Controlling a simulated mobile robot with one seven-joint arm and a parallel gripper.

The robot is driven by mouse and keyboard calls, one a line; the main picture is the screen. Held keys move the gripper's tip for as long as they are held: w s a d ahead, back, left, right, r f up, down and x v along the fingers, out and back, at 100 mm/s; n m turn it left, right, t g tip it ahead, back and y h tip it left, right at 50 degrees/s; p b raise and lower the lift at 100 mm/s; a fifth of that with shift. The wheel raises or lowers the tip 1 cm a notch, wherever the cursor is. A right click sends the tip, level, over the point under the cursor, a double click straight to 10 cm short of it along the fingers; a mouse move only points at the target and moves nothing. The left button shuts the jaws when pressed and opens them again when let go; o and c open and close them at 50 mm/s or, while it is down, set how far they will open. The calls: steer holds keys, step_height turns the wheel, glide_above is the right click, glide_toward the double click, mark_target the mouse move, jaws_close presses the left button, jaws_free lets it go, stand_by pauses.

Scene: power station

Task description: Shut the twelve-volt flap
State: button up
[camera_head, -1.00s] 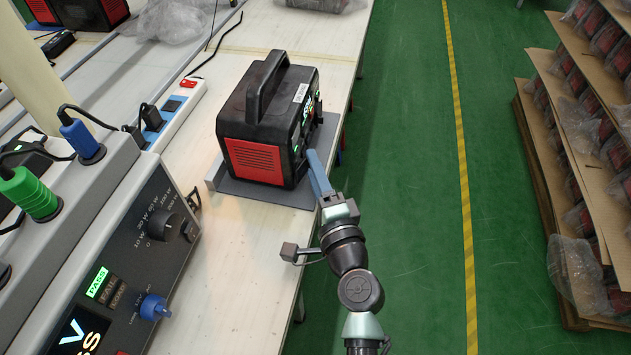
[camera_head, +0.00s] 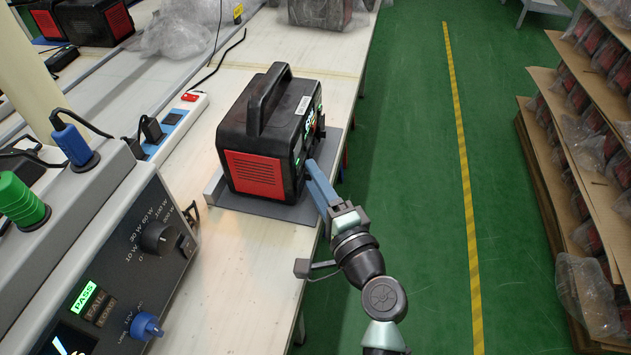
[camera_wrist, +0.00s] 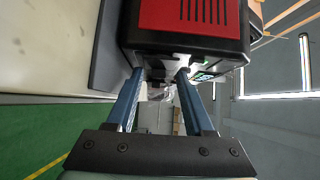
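The black power station (camera_head: 266,130) with red side panels stands on a grey plate (camera_head: 262,207) on the bench. It fills the top of the wrist view (camera_wrist: 190,20). Its front panel, with a small green display (camera_wrist: 203,77), faces right, toward the aisle. My gripper (camera_head: 310,168) is at the lower part of this front panel. In the wrist view my gripper (camera_wrist: 158,72) has its two blue fingers apart, with tips close to the panel; contact cannot be told. Small dark parts of the panel show between the tips. I cannot make out the twelve-volt flap clearly in either view.
A grey tester (camera_head: 130,270) with knobs stands at left on the bench (camera_head: 240,285). A white socket strip (camera_head: 180,125) lies behind it. The green aisle floor (camera_head: 430,200) is clear. Shelves (camera_head: 560,150) with wrapped units stand at right.

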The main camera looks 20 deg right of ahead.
steer(key=shift+s+f, duration=0.1)
steer(key=s, duration=1.2)
steer(key=shift+s+d, duration=0.4)
steer(key=shift+d, duration=0.05)
steer(key=w+a+r+n+t, duration=0.1)
steer(key=w+a+r+n, duration=0.25)
steer(key=r, duration=0.65)
steer(key=w+a+r+n+t+y, duration=0.1)
steer(key=w+a+r+n+t, duration=0.25)
steer(key=r, duration=0.55)
steer(key=w+a+r+n+g, duration=0.15)
steer(key=a+r+n, duration=0.35)
steer(key=r, duration=0.5)
steer(key=s+a+r+n+t+h, duration=0.1)
steer(key=s+a+r+n+t, duration=0.2)
steer(key=r, duration=0.6)
steer(key=s+a+r+n+t+h, duration=0.1)
steer(key=s+r+n+t, duration=0.3)
steer(key=r, duration=0.6)
step_height(320, 180, up, 24)
steer(key=s+m+p, duration=0.1)
steer(key=p, duration=2.3)
steer(key=shift+s+r+m+g, duration=0.15)
steer(key=shift+s+m+g, duration=0.15)
steer(key=shift+m, duration=0.1)
